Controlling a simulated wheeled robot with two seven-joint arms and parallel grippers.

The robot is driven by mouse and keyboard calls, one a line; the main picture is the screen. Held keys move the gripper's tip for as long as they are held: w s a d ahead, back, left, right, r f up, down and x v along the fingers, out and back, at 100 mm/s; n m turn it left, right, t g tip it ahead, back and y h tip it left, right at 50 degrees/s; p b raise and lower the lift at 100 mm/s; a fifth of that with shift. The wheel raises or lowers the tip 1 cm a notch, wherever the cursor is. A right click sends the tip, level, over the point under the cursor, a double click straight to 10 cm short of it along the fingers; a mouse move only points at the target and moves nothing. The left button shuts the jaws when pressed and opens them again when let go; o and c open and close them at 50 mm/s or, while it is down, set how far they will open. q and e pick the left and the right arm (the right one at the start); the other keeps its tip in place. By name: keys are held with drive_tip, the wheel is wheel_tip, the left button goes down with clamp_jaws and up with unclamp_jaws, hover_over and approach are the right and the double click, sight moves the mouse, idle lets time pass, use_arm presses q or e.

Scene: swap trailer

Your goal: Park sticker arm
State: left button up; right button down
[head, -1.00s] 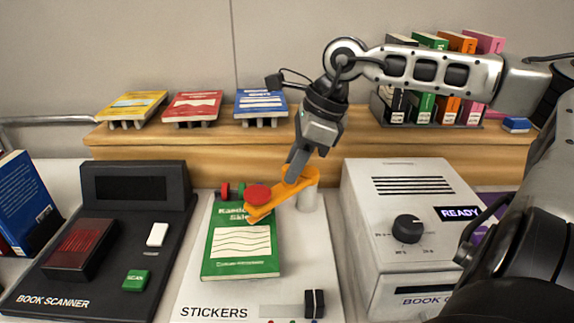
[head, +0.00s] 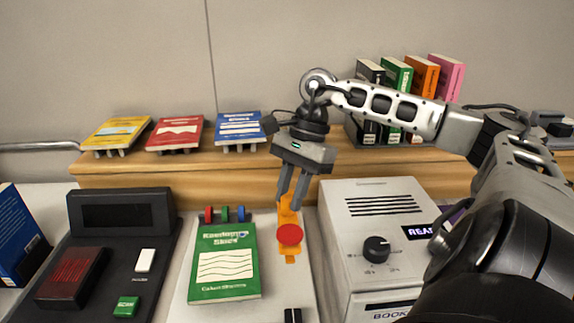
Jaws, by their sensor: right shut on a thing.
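The orange sticker arm (head: 287,211) with its round red head (head: 289,234) is on the sticker station (head: 275,285), to the right of the green book (head: 225,264). The arm points toward the front, clear of the book. My right gripper (head: 294,200) comes down from above with its fingers shut on the orange arm near its rear end. The arm's post is hidden behind the fingers. The green book lies face up on the station. My left gripper is not in view.
Red, green and blue pegs (head: 226,214) stand behind the book. The book scanner (head: 120,250) is at left, a white machine with a dial (head: 377,249) close at right. Books stand on the wooden shelf (head: 190,175) behind.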

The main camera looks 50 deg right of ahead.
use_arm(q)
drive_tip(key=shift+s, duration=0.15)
use_arm(e)
drive_tip(key=shift+d+n, duration=0.1)
drive_tip(key=shift+n, duration=0.2)
drive_tip(key=c, duration=1.2)
unclamp_jaws()
use_arm(q)
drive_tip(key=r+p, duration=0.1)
drive_tip(key=p, duration=0.4)
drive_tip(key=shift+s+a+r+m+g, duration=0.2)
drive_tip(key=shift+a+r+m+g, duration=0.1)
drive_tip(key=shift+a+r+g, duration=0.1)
use_arm(e)
drive_tip(key=v, duration=1.6)
drive_tip(key=shift+w, duration=0.1)
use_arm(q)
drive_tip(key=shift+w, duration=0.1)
